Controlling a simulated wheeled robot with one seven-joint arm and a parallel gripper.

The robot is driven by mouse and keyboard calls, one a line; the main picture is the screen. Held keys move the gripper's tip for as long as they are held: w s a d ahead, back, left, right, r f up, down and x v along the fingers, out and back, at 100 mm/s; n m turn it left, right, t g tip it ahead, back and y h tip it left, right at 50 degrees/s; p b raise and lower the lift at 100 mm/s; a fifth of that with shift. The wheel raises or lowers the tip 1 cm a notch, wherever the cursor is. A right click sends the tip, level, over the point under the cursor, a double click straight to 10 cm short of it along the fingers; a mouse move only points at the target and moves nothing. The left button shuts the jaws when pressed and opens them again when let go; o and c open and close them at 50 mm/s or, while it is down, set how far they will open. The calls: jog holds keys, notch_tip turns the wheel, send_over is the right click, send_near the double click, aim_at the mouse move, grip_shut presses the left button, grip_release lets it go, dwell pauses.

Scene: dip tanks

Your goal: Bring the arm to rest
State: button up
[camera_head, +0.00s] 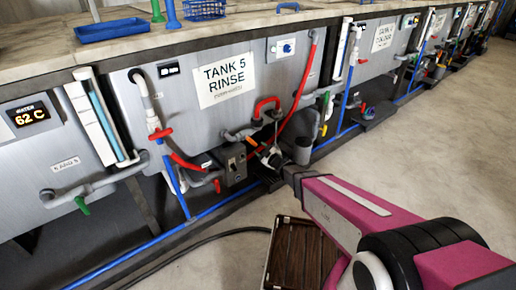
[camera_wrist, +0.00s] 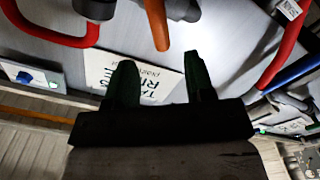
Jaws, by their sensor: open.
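My gripper (camera_wrist: 160,82) is in the wrist view with its two dark green fingers apart and nothing between them. Beyond the fingers is the front of the tank marked "TANK 5 RINSE", whose label (camera_wrist: 150,83) shows upside down behind them. In the head view my magenta arm reaches from the lower right toward the pipework under that tank (camera_head: 185,115). My gripper itself is hard to make out there among the dark fittings. An orange-brown handle or pipe end (camera_wrist: 157,25) shows above the fingers in the wrist view; I cannot tell its distance.
Red hoses (camera_head: 300,95), a grey control box (camera_head: 232,162) and a blue floor-level pipe (camera_head: 215,208) run along the tank fronts. A brown slatted crate (camera_head: 300,255) stands on the floor beside my arm. A dark hose lies at lower left. The concrete floor (camera_head: 430,160) at right is clear.

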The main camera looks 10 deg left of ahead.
dwell(0.3)
jog(key=d+r+m+g+h, duration=0.25)
jog(key=d+m+h, duration=0.95)
jog(key=d, duration=1.4)
jog(key=s+d+r+m+g, duration=0.2)
jog(key=s+d+g, duration=0.2)
jog(key=s, duration=0.5)
jog(key=s+d+r+m+g+h, duration=0.1)
jog(key=s+d+r+m+g, duration=0.1)
jog(key=s+d+g, duration=0.3)
jog(key=s+d+m, duration=0.1)
jog(key=s+d, duration=0.1)
jog(key=s, duration=0.1)
jog(key=shift+s+d+r+h, duration=0.3)
jog(key=shift+s+d, duration=0.05)
jog(key=shift+s, duration=0.05)
dwell(3.0)
